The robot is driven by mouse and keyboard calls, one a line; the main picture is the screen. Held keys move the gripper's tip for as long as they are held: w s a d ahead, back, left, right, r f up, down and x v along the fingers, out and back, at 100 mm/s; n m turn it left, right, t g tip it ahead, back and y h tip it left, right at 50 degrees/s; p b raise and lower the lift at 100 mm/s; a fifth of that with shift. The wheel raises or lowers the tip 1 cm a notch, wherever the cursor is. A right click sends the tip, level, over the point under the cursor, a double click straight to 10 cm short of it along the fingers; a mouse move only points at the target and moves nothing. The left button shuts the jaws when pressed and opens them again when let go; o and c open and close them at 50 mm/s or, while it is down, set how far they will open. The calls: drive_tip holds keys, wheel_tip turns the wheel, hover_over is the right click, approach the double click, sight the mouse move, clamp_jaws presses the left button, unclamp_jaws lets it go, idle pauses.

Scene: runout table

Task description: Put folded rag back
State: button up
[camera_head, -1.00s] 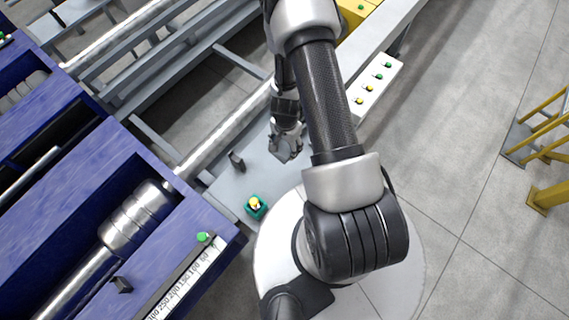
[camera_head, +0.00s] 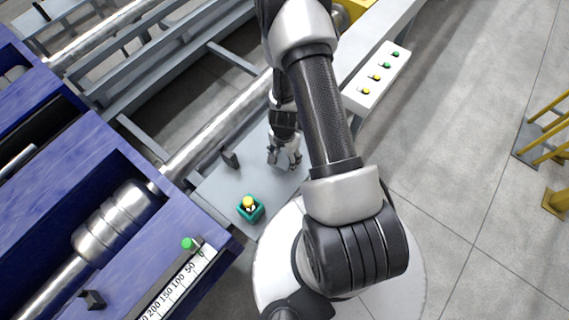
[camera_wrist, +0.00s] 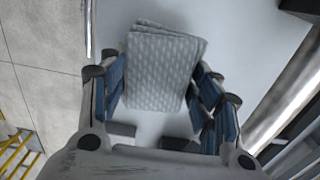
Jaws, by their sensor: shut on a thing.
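The folded rag (camera_wrist: 162,68) is grey with a pale pattern and lies in several layers. In the wrist view it sits between the blue-padded fingers of my gripper (camera_wrist: 164,100), which is shut on it. In the head view my gripper (camera_head: 285,158) points down over the light grey plate (camera_head: 215,190), to the right of a small black bracket. The rag is too small and hidden there to make out clearly. I cannot tell whether it touches the plate.
A teal box with a yellow button (camera_head: 250,208) stands on the plate, below left of my gripper. A black bracket (camera_head: 229,158) stands nearby. A white button panel (camera_head: 377,77) is at the upper right. The blue machine (camera_head: 150,240) and steel bar (camera_head: 215,135) lie left.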

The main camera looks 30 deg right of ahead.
sight(284, 162)
drive_tip(key=shift+f+b, duration=1.55)
drive_tip(key=shift+f, duration=0.3)
drive_tip(key=shift+f, duration=0.15)
drive_tip(key=o, duration=1.1)
